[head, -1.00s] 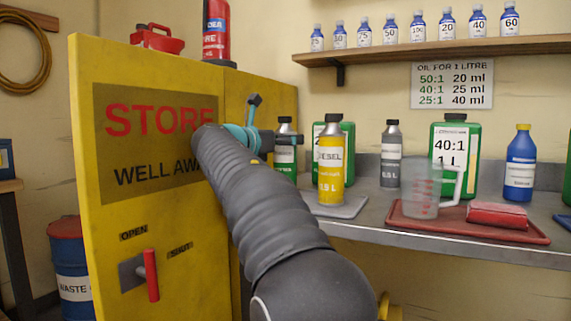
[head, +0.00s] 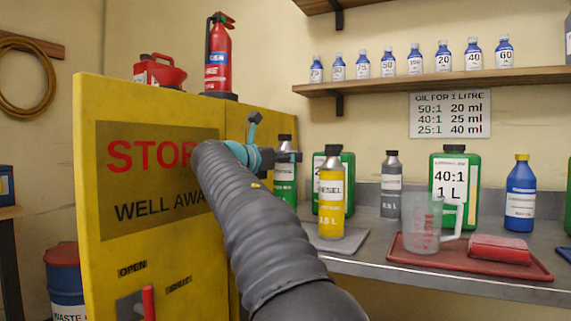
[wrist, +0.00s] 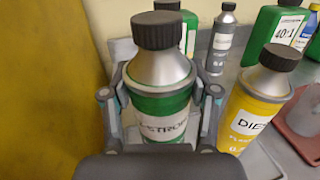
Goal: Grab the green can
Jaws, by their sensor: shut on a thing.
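The green can (wrist: 162,103) has a silver shoulder, a black cap and a white label band. It stands upright between the two fingers of my gripper (wrist: 160,100), which is shut on it.
A yellow diesel can (head: 331,200) stands close to its right, on a grey mat (head: 350,240). Green 40:1 and other cans, a grey can (head: 391,190) and a measuring jug (head: 424,225) on a red tray (head: 480,270) stand further right. The yellow cabinet (head: 90,200) is left.

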